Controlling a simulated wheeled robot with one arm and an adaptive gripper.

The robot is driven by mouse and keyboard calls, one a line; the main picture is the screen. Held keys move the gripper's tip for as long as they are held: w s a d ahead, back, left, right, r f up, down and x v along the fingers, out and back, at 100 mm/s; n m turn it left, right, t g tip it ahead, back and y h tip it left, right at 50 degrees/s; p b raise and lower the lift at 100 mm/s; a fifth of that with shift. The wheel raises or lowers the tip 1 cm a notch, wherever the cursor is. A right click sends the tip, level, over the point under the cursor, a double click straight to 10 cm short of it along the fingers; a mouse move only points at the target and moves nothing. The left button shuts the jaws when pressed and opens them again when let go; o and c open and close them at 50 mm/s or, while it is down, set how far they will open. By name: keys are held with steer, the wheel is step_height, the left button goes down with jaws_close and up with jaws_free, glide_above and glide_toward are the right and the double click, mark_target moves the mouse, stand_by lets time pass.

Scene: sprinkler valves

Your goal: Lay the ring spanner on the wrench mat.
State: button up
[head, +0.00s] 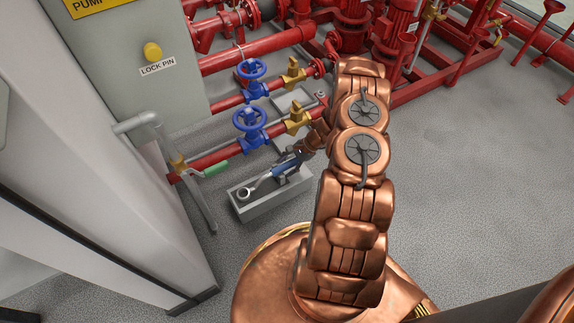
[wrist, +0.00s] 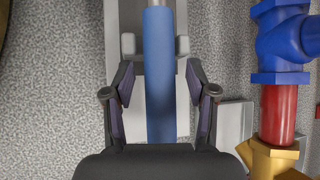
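The ring spanner (head: 283,169) has a blue handle and a metal ring end. It lies along a grey stand (head: 262,206), with the ring towards the lower left. In the wrist view its blue handle (wrist: 158,60) runs up the middle, between two small grey pegs. My gripper (wrist: 160,88) is open, with one finger on each side of the handle and a gap on both sides. In the head view my gripper (head: 302,152) is at the handle end, partly hidden by my arm. A flat grey plate (head: 291,101) by the valves may be the wrench mat; I cannot tell for sure.
Red pipes with blue valves (head: 249,124) and yellow fittings (head: 297,118) run just behind the stand. A green-handled lever (head: 215,168) sticks out to its left, near a grey cabinet (head: 135,75). The floor at right (head: 465,170) is clear.

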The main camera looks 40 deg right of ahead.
steer(key=v, duration=1.2)
stand_by(0.6)
